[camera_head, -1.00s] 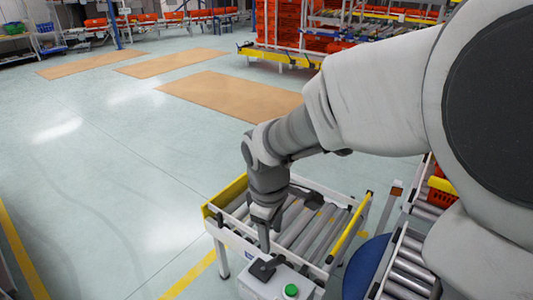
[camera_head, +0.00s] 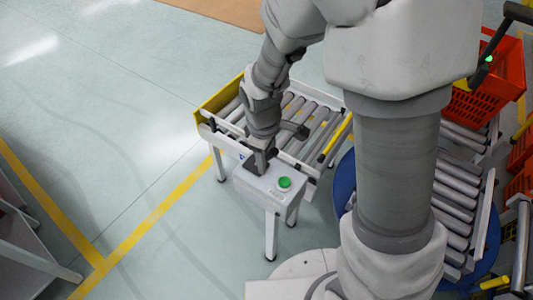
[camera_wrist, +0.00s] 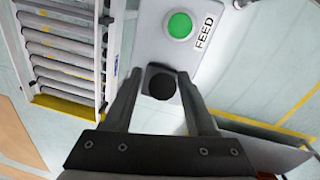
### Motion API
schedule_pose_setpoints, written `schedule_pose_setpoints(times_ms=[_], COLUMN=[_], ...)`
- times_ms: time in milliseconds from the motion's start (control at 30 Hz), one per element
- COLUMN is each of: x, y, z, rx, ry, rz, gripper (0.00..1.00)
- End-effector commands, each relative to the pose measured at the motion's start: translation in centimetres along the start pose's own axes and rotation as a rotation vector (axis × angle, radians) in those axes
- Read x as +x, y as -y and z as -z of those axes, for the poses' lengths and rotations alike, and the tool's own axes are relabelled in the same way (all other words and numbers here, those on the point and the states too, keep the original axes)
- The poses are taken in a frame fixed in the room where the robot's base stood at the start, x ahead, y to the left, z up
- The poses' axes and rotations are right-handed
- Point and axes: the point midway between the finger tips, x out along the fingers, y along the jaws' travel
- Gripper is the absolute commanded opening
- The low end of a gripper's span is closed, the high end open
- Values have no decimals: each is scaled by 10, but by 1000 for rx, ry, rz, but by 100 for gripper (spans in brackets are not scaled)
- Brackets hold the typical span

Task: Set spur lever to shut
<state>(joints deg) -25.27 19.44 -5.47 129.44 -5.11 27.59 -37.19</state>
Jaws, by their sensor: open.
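A pale control box (camera_head: 262,185) stands on legs at the near end of a short roller conveyor. It carries a round green button (camera_head: 284,183), which shows in the wrist view beside a "FEED" label (camera_wrist: 204,34). A dark lever (camera_head: 229,167) sits on the box left of the button, partly hidden by my gripper. In the wrist view the lever's round black end (camera_wrist: 162,86) lies between my fingertips. My gripper (camera_wrist: 160,75) is open, with one finger on each side of it; I cannot tell whether they touch. In the head view my gripper (camera_head: 262,162) points down at the box.
The spur roller conveyor (camera_head: 312,128) with a yellow end plate (camera_head: 218,98) lies just behind the box. A blue round base (camera_head: 344,180) and more rollers (camera_head: 456,185) are to the right, with an orange tote (camera_head: 490,90).

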Motion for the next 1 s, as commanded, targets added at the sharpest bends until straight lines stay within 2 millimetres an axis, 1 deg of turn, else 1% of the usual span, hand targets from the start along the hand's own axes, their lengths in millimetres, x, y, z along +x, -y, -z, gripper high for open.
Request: schedule_pose_setpoints(times_ms=[33, 67, 100, 267, 300, 367, 1000], x=[0, 0, 0, 0, 0, 0, -1], y=[0, 0, 0, 0, 0, 0, 0], z=[0, 0, 0, 0, 0, 0, 0], rx=[0, 0, 0, 0, 0, 0, 0], ry=[0, 0, 0, 0, 0, 0, -1], rz=[0, 0, 0, 0, 0, 0, 0], gripper=[57, 53, 46, 17, 10, 0, 0])
